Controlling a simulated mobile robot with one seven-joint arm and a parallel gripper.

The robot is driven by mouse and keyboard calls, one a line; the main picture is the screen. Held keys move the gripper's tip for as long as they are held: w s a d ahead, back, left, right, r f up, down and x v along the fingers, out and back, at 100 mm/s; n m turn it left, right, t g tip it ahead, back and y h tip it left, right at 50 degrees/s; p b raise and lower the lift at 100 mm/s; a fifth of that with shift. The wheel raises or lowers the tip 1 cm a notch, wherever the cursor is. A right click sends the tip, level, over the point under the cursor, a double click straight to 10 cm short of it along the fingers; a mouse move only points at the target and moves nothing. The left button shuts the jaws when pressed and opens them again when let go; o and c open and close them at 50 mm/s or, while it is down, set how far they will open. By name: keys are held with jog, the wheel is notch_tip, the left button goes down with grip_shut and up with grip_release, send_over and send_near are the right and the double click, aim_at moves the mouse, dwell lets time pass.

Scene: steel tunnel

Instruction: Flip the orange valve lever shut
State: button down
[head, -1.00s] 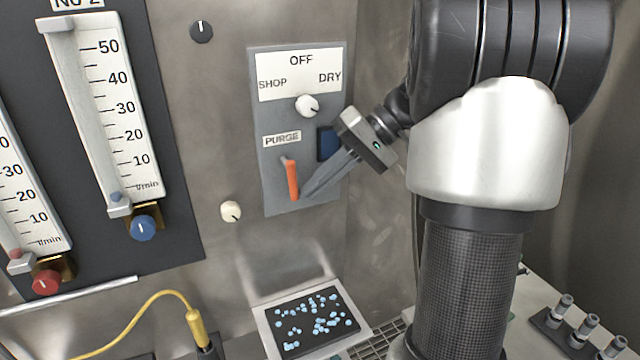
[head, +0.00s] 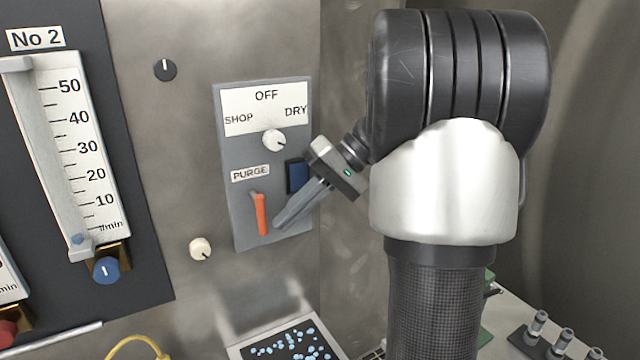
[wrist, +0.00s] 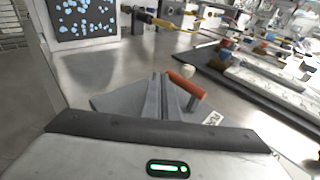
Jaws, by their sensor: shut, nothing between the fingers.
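The orange valve lever (head: 261,214) hangs nearly straight down below the PURGE label (head: 250,173) on the grey wall panel (head: 240,240). In the wrist view the orange lever (wrist: 186,84) lies just right of the fingers. My gripper (head: 278,222) is shut and empty, its fingertips close to the lever's right side in the head view. The wrist view shows my gripper's fingers (wrist: 163,80) together beside the lever. I cannot tell whether they touch it.
A white selector knob (head: 274,140) and a dark blue block (head: 297,176) sit on the same panel near my gripper. A cream knob (head: 200,249) is on the wall at lower left. A flow gauge (head: 75,150) stands farther left. A dark tray (head: 290,345) with blue pieces lies below.

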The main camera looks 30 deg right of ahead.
jog(key=p+v, duration=0.1)
jog(key=v, duration=1.5)
jog(key=shift+p, duration=0.4)
jog(key=shift+d, duration=0.1)
